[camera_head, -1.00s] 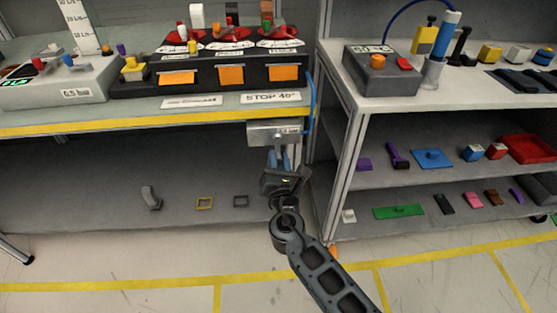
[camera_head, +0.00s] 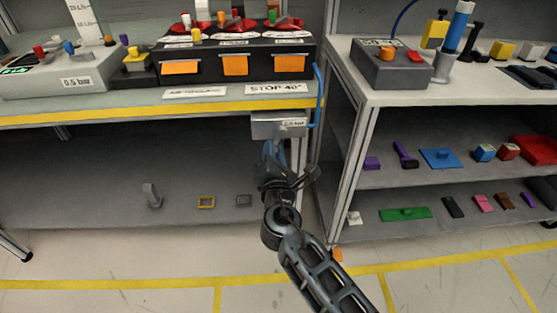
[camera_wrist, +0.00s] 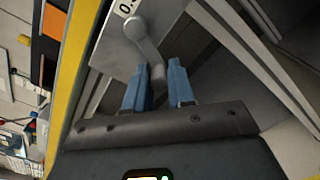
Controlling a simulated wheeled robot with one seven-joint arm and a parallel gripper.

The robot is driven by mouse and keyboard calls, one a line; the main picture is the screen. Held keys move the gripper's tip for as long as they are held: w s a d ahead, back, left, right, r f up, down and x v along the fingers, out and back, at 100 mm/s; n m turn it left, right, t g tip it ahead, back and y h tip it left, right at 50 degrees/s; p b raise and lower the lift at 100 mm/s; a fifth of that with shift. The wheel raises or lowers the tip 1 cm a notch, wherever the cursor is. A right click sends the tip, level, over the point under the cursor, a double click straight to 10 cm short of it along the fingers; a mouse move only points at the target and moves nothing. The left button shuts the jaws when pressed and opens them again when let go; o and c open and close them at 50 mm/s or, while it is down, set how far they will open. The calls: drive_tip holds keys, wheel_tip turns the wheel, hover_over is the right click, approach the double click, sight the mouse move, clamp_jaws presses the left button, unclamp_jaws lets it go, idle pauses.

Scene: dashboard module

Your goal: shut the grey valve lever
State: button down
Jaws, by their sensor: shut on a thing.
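The grey valve lever (camera_wrist: 148,48) shows in the wrist view. It hangs from a round pivot on the face of a grey box (camera_wrist: 118,52) and slants down to the right. Its lower end lies between the blue fingers of my gripper (camera_wrist: 159,88), which is shut on it. In the head view the grey box (camera_head: 265,127) hangs under the bench's front edge, near its right end. My gripper (camera_head: 271,150) is just below the box, its fingers pointing up. The lever cannot be made out in the head view.
The yellow-edged bench top (camera_head: 150,113) is above my gripper. A blue hose (camera_head: 318,95) runs down beside the box, and a metal frame post (camera_head: 318,160) stands close on the right. The lower shelf left of my arm holds a few small parts and is mostly clear.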

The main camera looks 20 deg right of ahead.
sight(262, 130)
drive_tip(key=m+b, duration=0.2)
drive_tip(key=shift+w+a+r+m, duration=0.1)
drive_tip(key=shift+a+m, duration=0.3)
drive_tip(key=r+m+b, duration=0.1)
drive_tip(key=m, duration=0.1)
drive_tip(key=a+m+b, duration=0.1)
drive_tip(key=m+b, duration=0.1)
drive_tip(key=r+m+b, duration=0.1)
drive_tip(key=m, duration=0.2)
drive_tip(key=shift+w+a+r, duration=0.2)
drive_tip(key=shift+w+r, duration=0.05)
drive_tip(key=shift+r, duration=0.05)
drive_tip(key=shift+r+m+b, duration=0.35)
drive_tip(key=shift+m+b, duration=0.1)
drive_tip(key=shift+m, duration=0.25)
drive_tip(key=shift+r+m+b, duration=0.3)
drive_tip(key=shift+m+b, duration=0.1)
drive_tip(key=shift+m, duration=0.3)
drive_tip(key=c, duration=1.2)
unclamp_jaws()
drive_tip(key=shift+r, duration=0.1)
drive_tip(key=shift+o, duration=1.1)
drive_tip(key=shift+a+r, duration=0.1)
drive_tip(key=shift+a, duration=0.05)
drive_tip(key=v, duration=0.7)
drive_tip(key=shift+s, duration=0.35)
